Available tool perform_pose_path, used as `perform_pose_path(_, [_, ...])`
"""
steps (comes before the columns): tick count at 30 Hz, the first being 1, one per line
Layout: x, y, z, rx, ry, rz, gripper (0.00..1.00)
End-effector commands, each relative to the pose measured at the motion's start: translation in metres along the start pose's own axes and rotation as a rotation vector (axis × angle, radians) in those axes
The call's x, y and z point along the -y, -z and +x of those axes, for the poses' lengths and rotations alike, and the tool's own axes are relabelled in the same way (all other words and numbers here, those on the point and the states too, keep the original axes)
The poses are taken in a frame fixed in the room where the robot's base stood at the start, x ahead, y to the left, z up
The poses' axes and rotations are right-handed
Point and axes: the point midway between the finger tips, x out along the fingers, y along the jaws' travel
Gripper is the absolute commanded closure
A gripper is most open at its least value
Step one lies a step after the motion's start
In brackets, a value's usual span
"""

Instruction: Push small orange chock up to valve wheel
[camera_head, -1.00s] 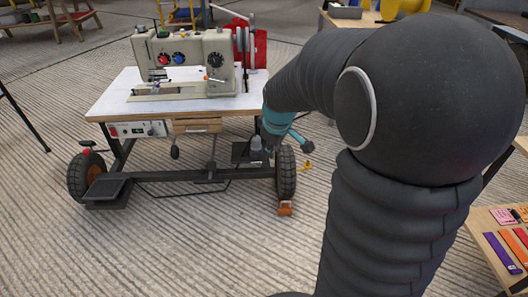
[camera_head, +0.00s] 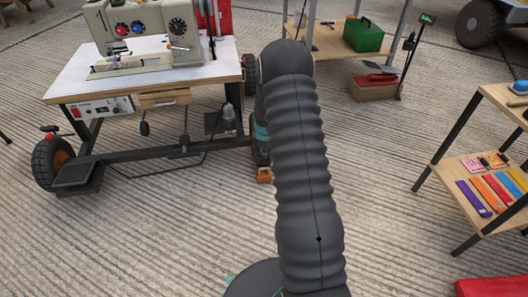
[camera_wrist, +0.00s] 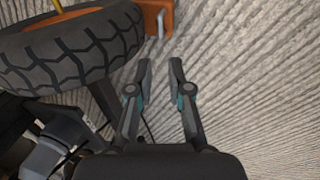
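The small orange chock (camera_head: 264,174) is on the striped floor by the cart's near right wheel. In the wrist view the chock (camera_wrist: 150,14), with a metal loop, is at the top, right beside the tyre (camera_wrist: 70,50). I cannot tell whether they touch. A yellow part (camera_wrist: 58,6) shows at that wheel, which may be the valve wheel; the head view mostly hides it behind my arm. My gripper (camera_wrist: 161,66) has its fingers apart, with nothing between them, just short of the chock and beside the tyre.
The cart's white table (camera_head: 150,75) carries a sewing machine (camera_head: 140,30). Its left wheel (camera_head: 50,162) has a red knob. A shelf with coloured bars (camera_head: 487,192) stands right, and a green box (camera_head: 364,35) behind.

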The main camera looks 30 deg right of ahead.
Motion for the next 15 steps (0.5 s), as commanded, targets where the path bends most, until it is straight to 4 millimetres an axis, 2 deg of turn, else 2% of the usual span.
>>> perform_pose_path(5, [0.001, 0.000, 0.019, 0.000, 0.002, -0.002, 0.82])
perform_pose_path(15, [0.001, 0.000, 0.076, 0.000, 0.002, -0.001, 0.82])
